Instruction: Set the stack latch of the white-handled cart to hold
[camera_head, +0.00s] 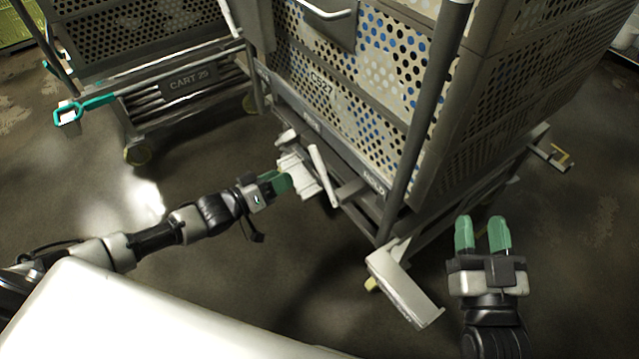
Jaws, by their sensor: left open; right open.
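The white-handled cart (375,205) stands at the centre, bearing stacked grey perforated crates (335,88). On its near lower rail is a white latch lever (322,172), standing roughly upright and leaning slightly left. The word HOLD (374,186) is on the rail to the right of the lever. Another label (312,122), too small to read, is left of it. My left gripper (282,182) is open, its green fingertips close to the white block (300,172) left of the lever; I cannot tell whether they touch. My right gripper (482,234) is open and empty, right of the cart's near corner.
A second cart (188,82), marked CART 29, with a teal handle (95,104), stands at the back left. A white bracket-like piece (402,285) juts from the near corner of the central cart. The wet dark floor is clear at left and far right.

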